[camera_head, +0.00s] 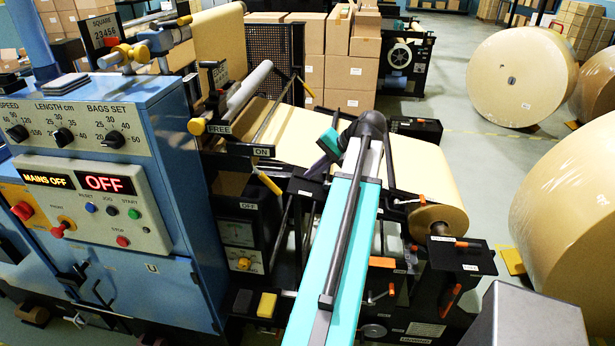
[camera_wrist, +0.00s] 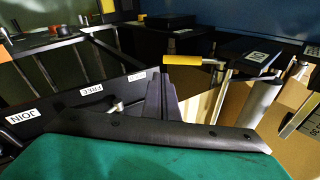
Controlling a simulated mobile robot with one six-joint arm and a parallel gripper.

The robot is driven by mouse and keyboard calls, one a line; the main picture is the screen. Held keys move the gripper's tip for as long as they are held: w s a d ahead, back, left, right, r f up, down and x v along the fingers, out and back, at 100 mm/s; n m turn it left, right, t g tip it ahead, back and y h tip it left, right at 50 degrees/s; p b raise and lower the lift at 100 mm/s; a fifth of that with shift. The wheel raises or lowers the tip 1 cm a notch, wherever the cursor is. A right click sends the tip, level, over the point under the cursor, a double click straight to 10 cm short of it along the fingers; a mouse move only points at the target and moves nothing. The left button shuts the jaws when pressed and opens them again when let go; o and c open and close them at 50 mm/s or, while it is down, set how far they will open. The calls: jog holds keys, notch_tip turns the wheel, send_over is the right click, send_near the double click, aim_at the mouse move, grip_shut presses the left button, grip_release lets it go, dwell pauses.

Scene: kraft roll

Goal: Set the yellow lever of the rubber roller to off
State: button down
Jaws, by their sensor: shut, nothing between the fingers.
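The yellow lever (camera_head: 270,184) has a slanting yellow handle beside the blue cabinet. Its handle shows between the ON plate (camera_head: 262,151) above and the OFF plate (camera_head: 248,205) below; I cannot tell which setting it is in. My gripper (camera_head: 317,170) is to the right of the handle, partly dark against the machine. In the wrist view a yellow handle (camera_wrist: 190,61) on a metal rod lies just beyond the fingertips (camera_wrist: 163,78). The fingers are shut with nothing between them. I cannot tell whether they touch the handle.
The blue cabinet (camera_head: 175,140) with its control panel (camera_head: 85,205) stands on the left. The kraft web (camera_head: 325,135) and its roll (camera_head: 437,222) lie behind and right of my arm. In the wrist view, a dark bar carries JOIN and FREE labels (camera_wrist: 91,88). Large rolls stand at right.

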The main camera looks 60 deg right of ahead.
jog(key=b, duration=0.6)
send_near(282, 193)
jog(key=x, duration=0.5)
jog(key=shift+s+f, duration=0.15)
jog(key=shift+w+f+b, duration=0.35)
jog(key=shift+w+b, duration=0.05)
jog(key=shift+w, duration=0.15)
jog(key=shift+a, duration=0.1)
